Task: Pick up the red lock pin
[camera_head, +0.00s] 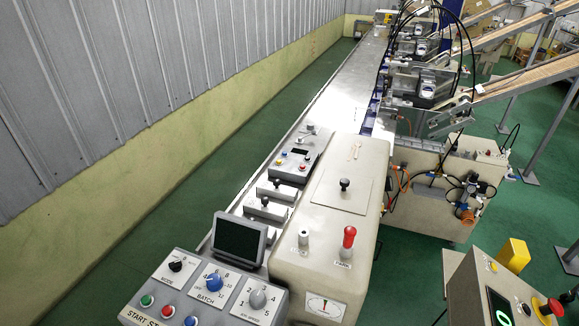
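A red-topped knob (349,237) stands upright on the front end of the beige machine housing, above a small label; it looks like the red lock pin. Its lower part is a lighter collar on the housing. A smaller white-grey knob (304,238) stands to its left. Neither of my grippers shows in the head view, and nothing is touching the red knob.
A control panel (207,291) with dials and coloured buttons and a dark screen (239,238) stand left of the housing (318,262). A black knob (344,184) sits behind the red one. Another console (497,298) is at lower right. Green floor separates them.

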